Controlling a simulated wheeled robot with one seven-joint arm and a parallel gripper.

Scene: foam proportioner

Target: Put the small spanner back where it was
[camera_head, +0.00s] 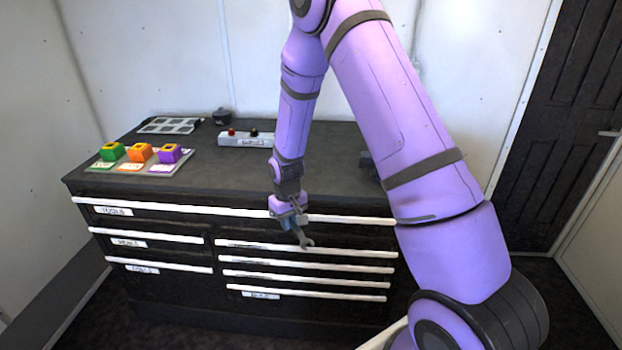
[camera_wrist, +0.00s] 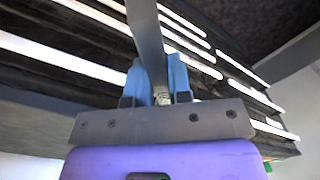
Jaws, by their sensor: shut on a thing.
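The small spanner (camera_head: 303,237) is a grey metal tool. My gripper (camera_head: 287,220) is shut on it and holds it in the air in front of the cabinet's drawer fronts, with an end pointing down. In the wrist view, the spanner (camera_wrist: 147,38) is a grey bar running up from between the blue fingers of my gripper (camera_wrist: 161,82); its upper end is cut off by the frame. The dark drawer cabinet (camera_head: 150,225) has white handle bars. Its drawers look shut. The place the spanner came from cannot be made out.
On the cabinet top, green, orange and purple blocks (camera_head: 140,152) sit on coloured pads at the left. A grey tray (camera_head: 170,125) lies behind them. A white strip (camera_head: 245,140) with small knobs stands at the back. The middle of the top is clear. A dark door (camera_head: 560,120) is at right.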

